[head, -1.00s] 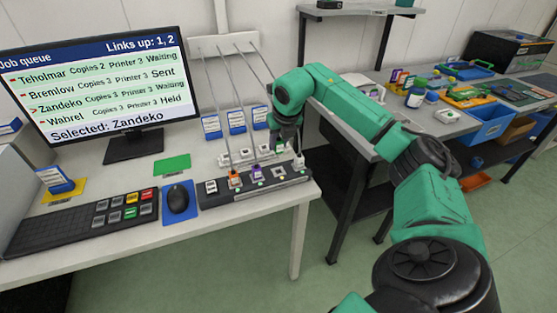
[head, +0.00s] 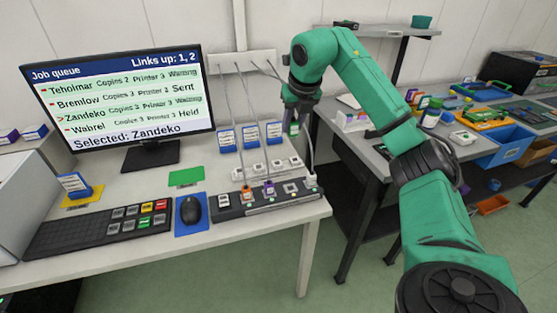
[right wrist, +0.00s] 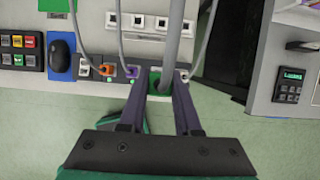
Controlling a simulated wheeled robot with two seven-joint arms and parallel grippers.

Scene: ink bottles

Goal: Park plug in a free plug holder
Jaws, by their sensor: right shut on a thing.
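On the black socket panel (head: 232,211) in front sit an orange plug (head: 246,189) and a purple plug (head: 269,187), each with a cable. My left gripper is out of view.
Another cable reaches the panel's right end. Blue-and-white ink boxes (head: 250,137) stand behind the holder. A monitor (head: 120,95), keyboard (head: 90,228) and mouse (head: 190,209) are to the left. A grey bench (head: 375,158) with bottles and bins stands to the right.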

